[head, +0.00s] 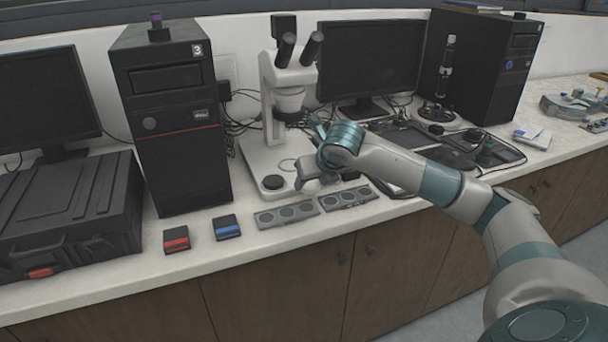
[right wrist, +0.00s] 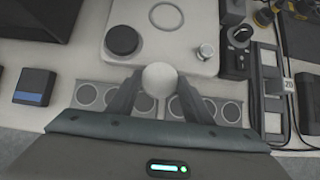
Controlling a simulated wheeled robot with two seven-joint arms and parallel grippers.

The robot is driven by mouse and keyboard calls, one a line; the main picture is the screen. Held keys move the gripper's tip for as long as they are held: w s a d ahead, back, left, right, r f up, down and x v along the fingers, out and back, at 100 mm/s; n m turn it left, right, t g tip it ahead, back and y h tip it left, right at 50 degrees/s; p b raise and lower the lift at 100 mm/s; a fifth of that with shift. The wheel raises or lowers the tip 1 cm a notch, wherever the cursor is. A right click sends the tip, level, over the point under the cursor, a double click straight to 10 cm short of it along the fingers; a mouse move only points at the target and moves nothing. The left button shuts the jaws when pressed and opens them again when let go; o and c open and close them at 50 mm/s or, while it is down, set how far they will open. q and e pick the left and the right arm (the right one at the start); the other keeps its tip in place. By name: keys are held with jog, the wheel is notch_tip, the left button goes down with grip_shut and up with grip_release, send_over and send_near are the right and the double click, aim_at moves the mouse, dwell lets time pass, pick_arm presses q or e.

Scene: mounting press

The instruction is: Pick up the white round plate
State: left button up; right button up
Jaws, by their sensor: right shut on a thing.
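The white round plate (right wrist: 160,79) shows in the right wrist view between the two fingertips of my right gripper (right wrist: 158,92). The fingers are shut on it from both sides. In the head view my right gripper (head: 308,184) is over the front part of the microscope base, just behind the grey trays, and I cannot make out the plate there. How high the plate is above the surface I cannot tell. My left gripper is in neither view.
The microscope (head: 287,85) stands behind the gripper, with a black disc (head: 273,182) on its white base. Two grey trays with round recesses (head: 287,213) (head: 346,198) lie at the counter's front. Red (head: 176,239) and blue (head: 227,227) boxes are left of them.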

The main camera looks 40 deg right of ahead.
aim_at(313, 190)
jog(key=shift+s+a, duration=0.15)
jog(key=shift+s, duration=0.6)
jog(key=shift+s+a, duration=0.15)
jog(key=shift+s, duration=0.55)
jog(key=shift+a, duration=0.1)
